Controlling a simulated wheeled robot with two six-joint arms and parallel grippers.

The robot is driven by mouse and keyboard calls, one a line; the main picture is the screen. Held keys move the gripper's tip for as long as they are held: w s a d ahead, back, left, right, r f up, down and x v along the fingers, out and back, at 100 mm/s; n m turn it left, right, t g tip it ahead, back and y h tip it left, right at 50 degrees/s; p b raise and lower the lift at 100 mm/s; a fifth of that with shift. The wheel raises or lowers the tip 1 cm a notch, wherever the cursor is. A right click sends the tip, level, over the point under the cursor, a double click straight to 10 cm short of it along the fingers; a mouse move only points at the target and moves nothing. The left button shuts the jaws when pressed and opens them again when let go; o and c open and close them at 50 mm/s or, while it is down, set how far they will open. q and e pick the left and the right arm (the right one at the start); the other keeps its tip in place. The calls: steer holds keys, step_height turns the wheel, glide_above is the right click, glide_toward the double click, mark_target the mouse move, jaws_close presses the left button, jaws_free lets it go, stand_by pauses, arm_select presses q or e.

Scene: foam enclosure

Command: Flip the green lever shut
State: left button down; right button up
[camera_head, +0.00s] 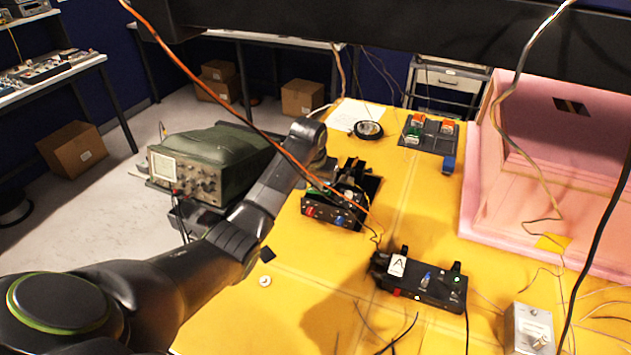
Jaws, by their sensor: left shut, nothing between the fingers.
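My left arm reaches in from the lower left, and my left gripper (352,183) is shut and empty at the back of a black box. The black box (333,211) has red and blue parts on its front, and a small green patch shows beside the gripper there; I cannot tell whether it is a lever. A dark panel (432,142) farther back carries a green switch piece (412,135) and orange-red ones. The green piece is small, and its exact position is hard to tell. The gripper is apart from this panel. My right gripper is not in view.
A second black box (422,282) marked "A" stands nearer on the yellow surface (300,285). A pink foam enclosure (485,205) stands at the right. A green-cased oscilloscope (215,160) is left of my arm. An orange cable crosses in front, and loose wires lie at lower right.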

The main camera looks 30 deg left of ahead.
arm_select(q)
steer(key=shift+a+r+p, duration=0.1)
steer(key=shift+r+p, duration=0.4)
steer(key=shift+p, duration=0.15)
steer(key=s+a+r, duration=0.1)
steer(key=r, duration=0.5)
steer(key=s+a+r, duration=0.2)
steer(key=r, duration=0.4)
steer(key=shift+a, duration=0.3)
steer(key=shift+f, duration=0.15)
